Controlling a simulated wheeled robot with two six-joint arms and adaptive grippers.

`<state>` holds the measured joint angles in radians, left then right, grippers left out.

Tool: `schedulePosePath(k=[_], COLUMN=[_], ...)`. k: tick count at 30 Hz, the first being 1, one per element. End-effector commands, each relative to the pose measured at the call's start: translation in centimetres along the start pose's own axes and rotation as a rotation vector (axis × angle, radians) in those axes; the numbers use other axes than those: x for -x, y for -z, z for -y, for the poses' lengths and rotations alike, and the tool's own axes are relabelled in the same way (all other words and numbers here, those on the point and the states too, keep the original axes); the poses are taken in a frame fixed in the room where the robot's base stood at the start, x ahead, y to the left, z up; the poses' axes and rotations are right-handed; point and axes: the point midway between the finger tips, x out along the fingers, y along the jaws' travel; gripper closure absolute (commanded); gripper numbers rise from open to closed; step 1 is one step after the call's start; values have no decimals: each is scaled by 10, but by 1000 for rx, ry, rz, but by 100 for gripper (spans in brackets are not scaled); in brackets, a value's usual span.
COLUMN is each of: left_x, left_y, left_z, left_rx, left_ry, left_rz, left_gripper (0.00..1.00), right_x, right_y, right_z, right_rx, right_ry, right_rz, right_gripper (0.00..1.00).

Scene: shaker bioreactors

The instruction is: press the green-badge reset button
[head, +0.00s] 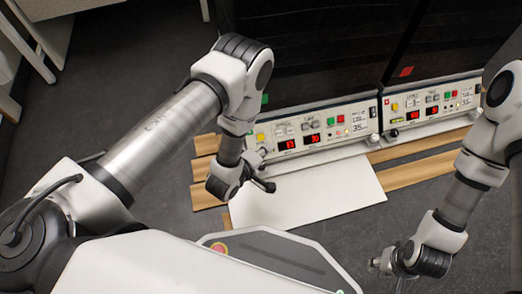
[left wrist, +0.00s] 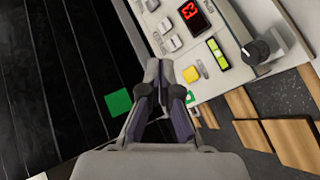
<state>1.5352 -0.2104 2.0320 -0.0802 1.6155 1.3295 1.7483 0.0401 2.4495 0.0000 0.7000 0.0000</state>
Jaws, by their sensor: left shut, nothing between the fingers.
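The green badge (head: 265,99) is a small square on the dark front of the left shaker unit; it also shows in the left wrist view (left wrist: 118,102). Below it is that unit's white control panel (head: 350,113), with a yellow button (head: 260,137) at its left end, grey buttons, red displays, and a green and a red button. No label reads as reset. My left gripper (head: 266,184) is in front of the panel's left end. In the left wrist view its fingers (left wrist: 160,72) are shut and empty, beside the yellow button (left wrist: 191,74). My right gripper (head: 386,264) is low at the right, apart from the panels.
A second unit with a red badge (head: 407,71) and a similar panel (head: 400,122) stands to the right. A white board (head: 310,192) and wooden slats (head: 418,172) lie below the panels. A black knob (left wrist: 257,51) sticks out near the left fingers. Dark floor is clear in front.

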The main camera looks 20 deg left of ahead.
Motion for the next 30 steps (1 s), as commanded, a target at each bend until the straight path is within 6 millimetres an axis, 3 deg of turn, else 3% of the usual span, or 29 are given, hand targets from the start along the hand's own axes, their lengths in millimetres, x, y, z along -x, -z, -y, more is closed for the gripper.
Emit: schedulePosePath(k=[13, 26, 30], left_x=[-6, -48, -58], left_y=[0, 28, 36], left_z=[0, 34, 38], left_rx=[29, 28, 29], left_ry=[-24, -24, -23], left_rz=[0, -3, -2], left_gripper=[100, 100, 100], right_x=[-6, -66, -70], right_y=[1, 4, 4], right_z=[0, -2, -2], right_rx=[0, -11, -13], right_ry=[0, -1, -1], right_rz=[-2, -9, -11], right_gripper=[60, 60, 60])
